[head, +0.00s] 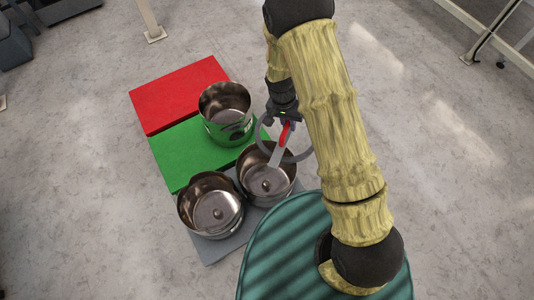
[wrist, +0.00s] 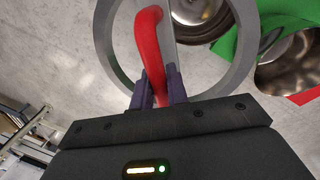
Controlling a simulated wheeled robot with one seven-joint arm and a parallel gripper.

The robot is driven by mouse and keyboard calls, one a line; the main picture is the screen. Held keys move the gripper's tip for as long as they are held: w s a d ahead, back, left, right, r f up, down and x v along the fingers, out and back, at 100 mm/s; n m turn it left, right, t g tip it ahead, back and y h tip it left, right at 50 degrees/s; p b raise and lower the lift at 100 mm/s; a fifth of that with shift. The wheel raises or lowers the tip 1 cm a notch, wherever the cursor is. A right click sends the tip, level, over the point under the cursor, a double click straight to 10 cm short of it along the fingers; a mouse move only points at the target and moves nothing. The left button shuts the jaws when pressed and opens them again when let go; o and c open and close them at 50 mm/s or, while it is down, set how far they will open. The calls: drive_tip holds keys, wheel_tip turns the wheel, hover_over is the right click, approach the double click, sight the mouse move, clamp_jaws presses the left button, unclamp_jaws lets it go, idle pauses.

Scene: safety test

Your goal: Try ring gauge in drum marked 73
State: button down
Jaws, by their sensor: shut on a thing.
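My gripper (head: 284,124) is shut on the red handle (wrist: 149,45) of the ring gauge. The ring gauge (head: 276,154) is a grey ring with a crossbar, and its ring fills the top of the wrist view (wrist: 104,42). In the head view it overlaps the near right drum (head: 267,190); its height above that drum is hard to tell. A second open metal drum (head: 211,204) stands to the left of it. A third drum (head: 225,112) stands farther back and has dark marks on its side. I cannot read a 73 on any drum.
The two near drums stand on a grey mat (head: 215,250); the third is on the green mat (head: 176,157). A red mat (head: 178,92) lies behind, with no objects on it. A post foot (head: 154,34) and dark equipment (head: 12,45) stand farther back. Floor to the left is clear.

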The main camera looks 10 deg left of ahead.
drive_tip(key=s+a+f+m+b, duration=0.1)
drive_tip(key=s+a+f+b, duration=0.2)
drive_tip(key=a+f+b, duration=0.4)
wheel_tip(320, 180, down, 5)
drive_tip(key=shift+s+r+m+b, duration=0.15)
drive_tip(key=shift+m+b, duration=0.15)
drive_tip(key=shift+b, duration=0.9)
drive_tip(key=shift+d, duration=0.1)
drive_tip(key=w+d+r+n, duration=0.1)
drive_tip(key=w+d+r, duration=0.1)
drive_tip(key=d, duration=0.5)
drive_tip(key=w+d+r+n, duration=0.2)
drive_tip(key=w+d, duration=0.1)
drive_tip(key=d, duration=0.4)
drive_tip(key=w+d+r+n, duration=0.1)
drive_tip(key=w+d+r, duration=0.2)
drive_tip(key=d, duration=0.3)
drive_tip(key=shift+d+n+t, duration=0.3)
drive_tip(key=shift+d, duration=0.1)
drive_tip(key=shift+d, duration=0.1)
